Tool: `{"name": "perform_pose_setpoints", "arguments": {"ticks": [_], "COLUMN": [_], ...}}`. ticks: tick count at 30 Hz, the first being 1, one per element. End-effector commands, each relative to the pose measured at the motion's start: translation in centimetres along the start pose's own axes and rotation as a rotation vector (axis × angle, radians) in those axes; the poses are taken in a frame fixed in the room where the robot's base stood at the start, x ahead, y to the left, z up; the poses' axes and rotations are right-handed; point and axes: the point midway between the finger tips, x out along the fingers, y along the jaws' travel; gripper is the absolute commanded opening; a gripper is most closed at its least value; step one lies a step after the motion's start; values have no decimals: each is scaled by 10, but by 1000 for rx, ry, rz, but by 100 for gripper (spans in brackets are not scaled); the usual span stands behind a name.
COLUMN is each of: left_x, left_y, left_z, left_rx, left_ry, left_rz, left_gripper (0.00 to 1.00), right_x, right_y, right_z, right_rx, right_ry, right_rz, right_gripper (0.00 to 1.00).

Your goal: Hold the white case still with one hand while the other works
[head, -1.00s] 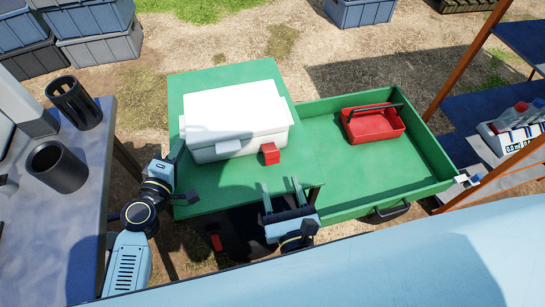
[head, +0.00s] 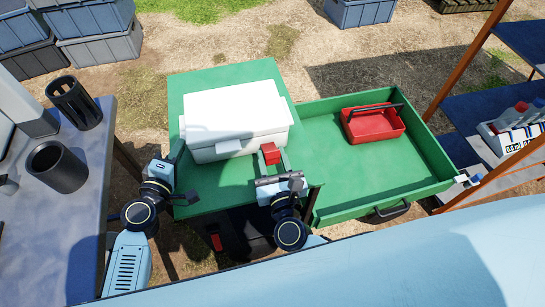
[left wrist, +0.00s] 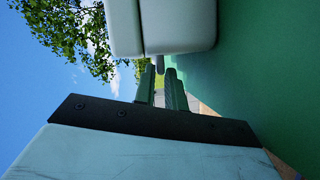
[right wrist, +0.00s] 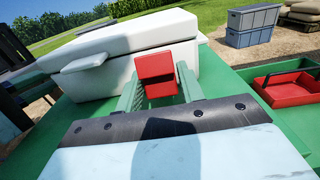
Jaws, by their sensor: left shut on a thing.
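The white case (head: 237,118) stands closed on the green table top (head: 205,85). A red block-like piece (head: 270,153) is at its front, near the right corner. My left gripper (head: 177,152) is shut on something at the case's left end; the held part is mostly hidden. In the left wrist view its fingers (left wrist: 164,88) are close together beside the case (left wrist: 175,22).
A green drawer (head: 350,185) extends to the right, holding a red tray (head: 375,125) with a handle. A grey bench (head: 75,200) with black cylinders (head: 57,166) stands left. A shelf with a bottle rack (head: 505,140) stands right. The table top left of the case's front is clear.

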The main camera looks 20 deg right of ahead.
Motion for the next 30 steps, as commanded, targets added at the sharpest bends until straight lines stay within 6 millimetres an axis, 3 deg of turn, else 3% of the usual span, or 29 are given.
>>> {"name": "perform_pose_setpoints", "arguments": {"ticks": [1, 6, 30], "left_x": [0, 0, 0], "left_y": [0, 0, 0], "left_z": [0, 0, 1], "left_rx": [4, 4, 3], "left_ry": [0, 0, -1], "left_rz": [-1, -1, 0], "left_gripper": [0, 0, 0], "right_x": [0, 0, 0], "right_y": [0, 0, 1], "right_z": [0, 0, 5], "right_rx": [0, 0, 1], "right_ry": [0, 0, 128], "right_rz": [0, 0, 4], "right_gripper": [31, 10, 10]}}
